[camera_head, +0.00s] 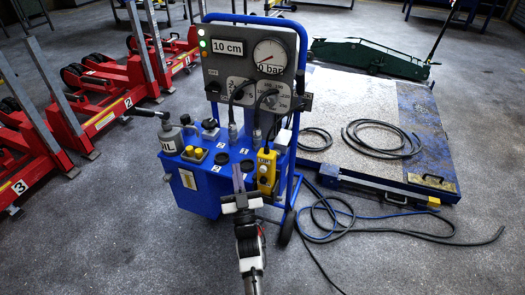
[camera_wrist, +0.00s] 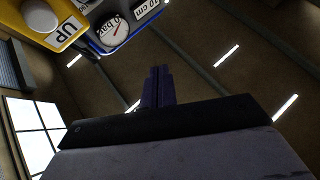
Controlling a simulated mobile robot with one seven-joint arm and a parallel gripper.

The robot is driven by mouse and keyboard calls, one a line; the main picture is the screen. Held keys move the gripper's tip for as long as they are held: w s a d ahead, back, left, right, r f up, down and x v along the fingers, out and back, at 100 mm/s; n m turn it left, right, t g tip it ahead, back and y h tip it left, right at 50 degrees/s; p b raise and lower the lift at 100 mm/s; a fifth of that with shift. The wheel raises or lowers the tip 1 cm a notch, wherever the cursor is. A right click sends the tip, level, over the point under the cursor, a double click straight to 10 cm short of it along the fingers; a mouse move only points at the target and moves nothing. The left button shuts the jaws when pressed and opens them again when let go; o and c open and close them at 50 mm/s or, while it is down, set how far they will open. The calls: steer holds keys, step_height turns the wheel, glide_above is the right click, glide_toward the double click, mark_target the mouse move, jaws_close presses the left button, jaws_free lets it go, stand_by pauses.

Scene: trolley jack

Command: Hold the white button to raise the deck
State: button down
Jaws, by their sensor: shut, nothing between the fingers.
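The yellow pendant (camera_head: 266,169) hangs at the front right of the blue trolley. In the wrist view the pendant (camera_wrist: 68,28) fills the top left corner, with a round white button (camera_wrist: 41,17) beside the label "UP". My gripper (camera_head: 238,172) is shut and empty, just left of the pendant in the head view. In the wrist view its fingertips (camera_wrist: 159,72) are right of and below the button, apart from it. The deck (camera_head: 370,110), a flat platform with blue ends, lies low on the floor at the right.
The trolley's panel has a "10 cm" display (camera_head: 228,47) and a gauge (camera_head: 270,56) marked "0 bar". Bottles and yellow caps stand on the blue trolley (camera_head: 200,190). Hoses (camera_head: 385,232) lie on the floor. Red jacks (camera_head: 100,95) stand left, a green jack (camera_head: 370,57) behind.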

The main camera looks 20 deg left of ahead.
steer(key=s+d+f+h+p, duration=0.1)
steer(key=s+d+f+p, duration=0.1)
steer(key=s+d+f, duration=0.2)
step_height(320, 180, down, 3)
steer(key=shift+d+f+m, duration=0.15)
steer(key=shift+d+m, duration=0.15)
steer(key=shift+d, duration=0.1)
steer(key=b, duration=0.2)
glide_toward(263, 170)
steer(key=w+a+r, duration=0.1)
steer(key=a+r, duration=0.3)
steer(key=shift+w+d+r+b, duration=0.1)
steer(key=shift+w+b, duration=0.1)
steer(key=shift+w, duration=0.25)
steer(key=shift+w+d+r+b, duration=0.1)
steer(key=shift+w+b, duration=0.1)
steer(key=shift+w, duration=0.3)
steer(key=shift+w+f, duration=0.1)
stand_by(0.7)
steer(key=shift+w+b, duration=0.3)
steer(key=shift+b, duration=0.05)
